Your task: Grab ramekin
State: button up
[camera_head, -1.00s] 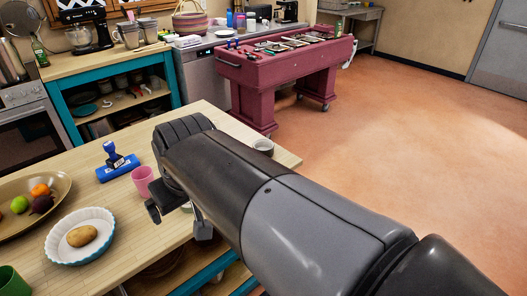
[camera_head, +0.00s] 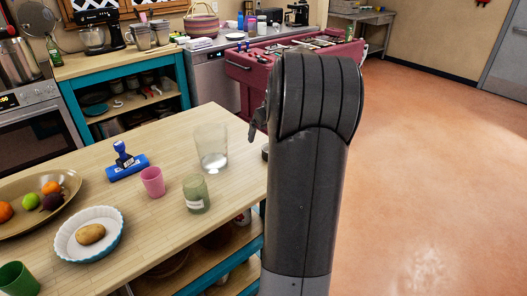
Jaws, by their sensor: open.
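A small round dish (camera_head: 265,152) with a dark side, possibly the ramekin, stands at the right edge of the wooden table (camera_head: 150,215). My arm hides most of it. A fluted white and blue dish (camera_head: 66,245) holding a potato (camera_head: 90,234) stands at the table's near left. My gripper (camera_head: 257,118) shows only in part, sticking out to the left of my arm above the table's right edge. It is open; most of it is hidden behind my arm, and nothing is seen in it.
A clear glass (camera_head: 211,148), a green jar (camera_head: 196,194) and a pink cup (camera_head: 153,182) stand left of my arm. A blue stamp-like tool (camera_head: 127,166) and a brown fruit platter (camera_head: 58,212) are farther left. Open floor lies right.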

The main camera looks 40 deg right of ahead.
jog(key=d+f, duration=0.3)
jog(key=d, duration=0.2)
jog(key=x, duration=1)
jog(key=shift+w+d, duration=0.15)
jog(key=shift+d, duration=0.1)
jog(key=shift+c, duration=0.5)
jog(key=c, duration=1)
